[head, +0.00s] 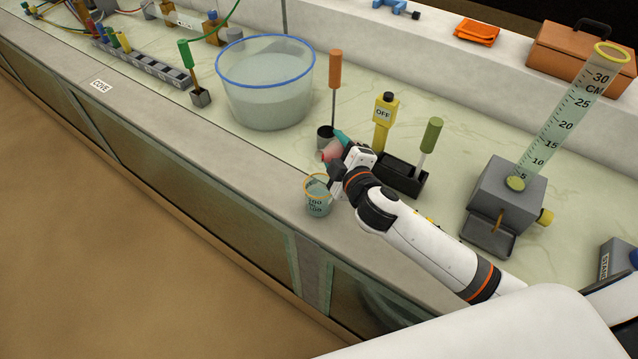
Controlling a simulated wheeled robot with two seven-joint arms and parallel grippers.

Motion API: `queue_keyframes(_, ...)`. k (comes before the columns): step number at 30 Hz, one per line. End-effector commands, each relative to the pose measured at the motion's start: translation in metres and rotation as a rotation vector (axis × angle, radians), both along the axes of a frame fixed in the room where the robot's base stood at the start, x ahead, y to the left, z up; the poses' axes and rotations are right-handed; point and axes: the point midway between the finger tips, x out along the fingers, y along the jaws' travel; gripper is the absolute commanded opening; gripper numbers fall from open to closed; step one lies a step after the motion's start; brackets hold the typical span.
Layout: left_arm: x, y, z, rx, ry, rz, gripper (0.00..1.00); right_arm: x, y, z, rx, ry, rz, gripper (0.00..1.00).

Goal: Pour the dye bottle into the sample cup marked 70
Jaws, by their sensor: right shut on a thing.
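My right gripper (338,166) is shut on a small bottle (332,152) with a pinkish part and a teal part. The bottle is tilted, and the gripper hides some of it. It appears just above and behind a clear sample cup (318,203) with an orange rim. The cup stands upright near the front edge of the counter. Its dark printed marks look like numbers such as 100, but I cannot read them surely. I cannot see any liquid stream. My left gripper is not in view.
A large blue-rimmed basin (266,90) stands to the left. Behind the gripper are an orange-handled tool in a dark holder (325,137), a yellow OFF device (384,112) and a black rack (401,178). A grey block with a measuring tube (503,195) stands right.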

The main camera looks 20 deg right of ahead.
Motion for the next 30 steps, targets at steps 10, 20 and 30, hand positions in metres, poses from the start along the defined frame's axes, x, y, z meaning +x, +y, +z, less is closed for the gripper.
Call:
queue_keyframes(10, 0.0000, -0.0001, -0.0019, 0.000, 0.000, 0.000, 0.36, 0.0004, -0.0004, 0.0018, -0.021, -0.010, 0.001, 0.29)
queue_keyframes(20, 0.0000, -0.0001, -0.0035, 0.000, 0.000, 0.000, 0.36, 0.0005, -0.0007, 0.0031, -0.039, -0.018, 0.000, 0.29)
queue_keyframes(30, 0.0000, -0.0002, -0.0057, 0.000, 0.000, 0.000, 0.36, 0.0006, -0.0011, 0.0035, -0.057, -0.025, 0.001, 0.29)
